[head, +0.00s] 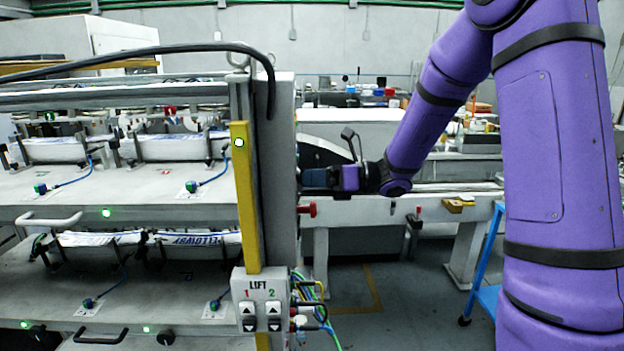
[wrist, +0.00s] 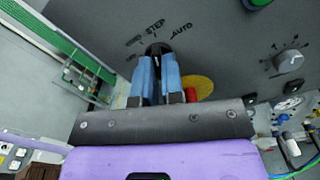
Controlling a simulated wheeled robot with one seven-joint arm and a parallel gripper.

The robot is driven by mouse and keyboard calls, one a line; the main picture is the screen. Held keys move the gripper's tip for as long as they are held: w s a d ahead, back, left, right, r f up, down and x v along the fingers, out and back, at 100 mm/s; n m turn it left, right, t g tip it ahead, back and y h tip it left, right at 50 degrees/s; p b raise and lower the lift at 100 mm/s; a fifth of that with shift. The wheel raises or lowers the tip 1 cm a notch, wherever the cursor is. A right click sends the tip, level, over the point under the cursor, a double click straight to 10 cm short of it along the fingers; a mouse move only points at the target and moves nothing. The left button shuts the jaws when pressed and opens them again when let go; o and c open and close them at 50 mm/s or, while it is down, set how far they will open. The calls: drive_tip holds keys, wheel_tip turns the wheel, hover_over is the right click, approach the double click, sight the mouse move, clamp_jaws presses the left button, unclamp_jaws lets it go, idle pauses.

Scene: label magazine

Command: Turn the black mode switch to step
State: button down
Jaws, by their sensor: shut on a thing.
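The black mode switch (wrist: 158,48) sits on a grey panel in the wrist view, between my blue fingertips. The printed labels STEP (wrist: 155,27) and AUTO (wrist: 181,30) stand just beyond it, with another small label to their left. My gripper (wrist: 157,62) is shut on the switch, and the fingers hide much of it. I cannot tell which label its pointer faces. In the head view my gripper (head: 306,179) reaches the right side of the machine's upright post (head: 283,150); the switch is hidden there.
A yellow disc with a red button (wrist: 198,86) lies close to the right finger. A white dial (wrist: 290,62) is farther right, with a green button (wrist: 258,3) above. In the head view a LIFT box (head: 261,300) and loose cables hang below, and a red knob (head: 309,210) sticks out.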

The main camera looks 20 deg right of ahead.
idle(0.3)
drive_tip(key=c, duration=1.2)
unclamp_jaws()
drive_tip(key=shift+c, duration=0.2)
drive_tip(key=v, duration=1)
drive_tip(key=shift+s+d, duration=0.15)
drive_tip(key=shift+d, duration=0.25)
